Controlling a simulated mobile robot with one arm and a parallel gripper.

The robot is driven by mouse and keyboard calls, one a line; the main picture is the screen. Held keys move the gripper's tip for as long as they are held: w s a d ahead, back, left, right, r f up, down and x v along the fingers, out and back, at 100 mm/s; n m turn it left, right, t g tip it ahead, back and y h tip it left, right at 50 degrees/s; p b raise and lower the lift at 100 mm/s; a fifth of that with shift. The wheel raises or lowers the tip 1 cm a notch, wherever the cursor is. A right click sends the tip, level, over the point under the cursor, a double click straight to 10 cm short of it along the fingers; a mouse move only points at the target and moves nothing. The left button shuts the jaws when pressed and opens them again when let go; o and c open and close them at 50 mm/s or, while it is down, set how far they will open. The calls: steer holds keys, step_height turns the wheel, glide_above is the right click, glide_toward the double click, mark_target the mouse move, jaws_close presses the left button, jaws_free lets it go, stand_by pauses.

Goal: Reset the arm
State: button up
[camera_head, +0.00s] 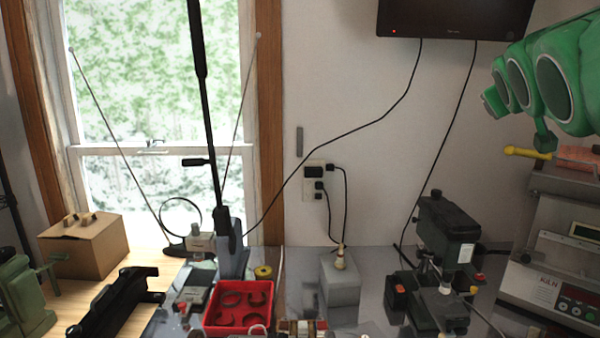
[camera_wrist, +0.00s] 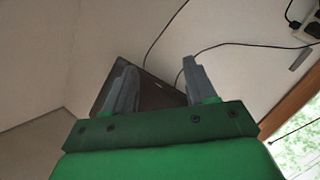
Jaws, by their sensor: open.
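My gripper (camera_wrist: 158,92) shows in the wrist view with two grey fingers standing apart on a green mount. It is open and nothing is between the fingers. Behind the fingers are the dark screen and the white wall, so the gripper is up in the air. In the head view my green arm (camera_head: 555,75) is at the upper right, raised in front of the wall. The fingers are not visible in the head view.
A wall screen (camera_head: 455,15) hangs close to my arm, with cables below it. Below are a grey machine (camera_head: 560,270) with a yellow-handled part, a dark green machine (camera_head: 447,245), a red tray (camera_head: 239,322) and a cardboard box (camera_head: 85,247). The air mid-view is mostly free.

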steer(key=s+a+f+m+g+y, duration=0.15)
steer(key=s+a+f+g, duration=0.3)
steer(key=f, duration=0.85)
steer(key=s+a+f+g+y, duration=0.3)
steer(key=s+a+f, duration=0.25)
steer(key=f, duration=0.85)
steer(key=s+a+f+g+y, duration=0.1)
steer(key=s+a+f+g, duration=0.3)
steer(key=s+f, duration=0.4)
steer(key=s+a+f+g+y, duration=0.1)
steer(key=s+a+f+g, duration=0.3)
steer(key=s, duration=1)
steer(key=a+f, duration=0.3)
steer(key=f, duration=0.1)
steer(key=shift+a+f+y, duration=0.25)
steer(key=shift+a+y, duration=0.05)
steer(key=shift+y, duration=0.05)
steer(key=shift+m, duration=0.25)
